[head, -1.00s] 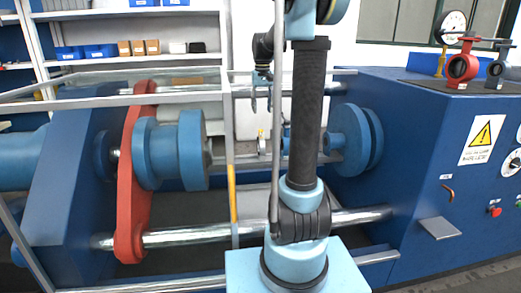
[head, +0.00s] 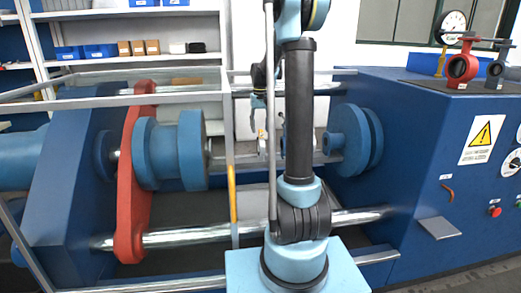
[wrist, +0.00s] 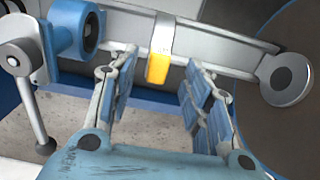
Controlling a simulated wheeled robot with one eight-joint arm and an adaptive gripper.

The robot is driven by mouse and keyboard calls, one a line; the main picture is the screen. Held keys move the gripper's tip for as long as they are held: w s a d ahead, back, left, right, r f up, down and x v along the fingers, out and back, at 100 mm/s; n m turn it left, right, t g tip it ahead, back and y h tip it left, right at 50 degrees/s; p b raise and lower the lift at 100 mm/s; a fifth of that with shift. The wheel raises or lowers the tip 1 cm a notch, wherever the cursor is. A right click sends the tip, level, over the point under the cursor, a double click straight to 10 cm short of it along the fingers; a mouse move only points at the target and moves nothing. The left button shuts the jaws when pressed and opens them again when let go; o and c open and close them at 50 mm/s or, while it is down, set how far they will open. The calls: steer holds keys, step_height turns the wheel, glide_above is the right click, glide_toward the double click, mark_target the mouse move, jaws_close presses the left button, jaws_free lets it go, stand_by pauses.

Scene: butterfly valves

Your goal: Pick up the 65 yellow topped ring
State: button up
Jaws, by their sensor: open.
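In the wrist view, a grey metal band with a yellow end piece (wrist: 158,67) stands between and beyond my fingers. I take it as the yellow topped ring, but its full ring shape and any number are not readable. My gripper (wrist: 163,70) is open, with one finger on each side of the yellow piece and nothing visibly held. I cannot tell whether either finger touches it. In the head view, my gripper (head: 256,105) is small and partly hidden behind my arm, above small pieces inside the machine.
In the wrist view, a blue ring-shaped part (wrist: 90,32) is at left and a grey disc (wrist: 286,79) at right. A grey rail (wrist: 215,48) runs behind. In the head view, blue flanges (head: 190,150) and a red plate (head: 135,180) are left; red valve (head: 462,68) is right.

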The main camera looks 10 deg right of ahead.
mark_target(261, 139)
steer(key=shift+s+d+f, duration=0.1)
steer(key=shift+d+f, duration=0.05)
steer(key=shift+f, duration=3.3)
steer(key=shift+c, duration=0.2)
jaws_close()
